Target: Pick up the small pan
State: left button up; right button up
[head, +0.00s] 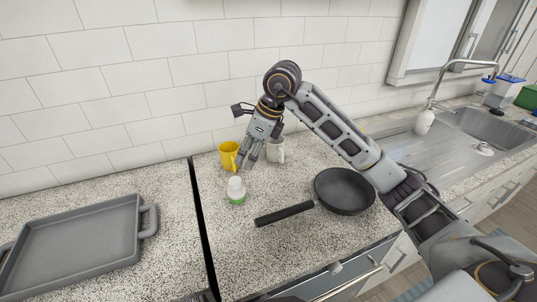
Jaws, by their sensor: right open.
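The small pan (344,190) is black and round and sits on the speckled counter below my right arm. Its dark handle (285,214) points left and a little toward the counter's front. My right gripper (245,164) is open and points down near a yellow mug (229,154) and a white mug (275,149), behind and left of the pan. It is apart from the pan. I cannot tell whether its fingers touch a mug. My left gripper is not in view.
A small white bottle with a green band (236,190) stands between the gripper and the pan handle. A grey tray (75,243) lies on the left counter past a dark gap. A sink with a faucet (450,75) is at the right. The tiled wall closes the back.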

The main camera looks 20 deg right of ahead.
aim_at(345, 192)
jog(key=z, duration=1.4)
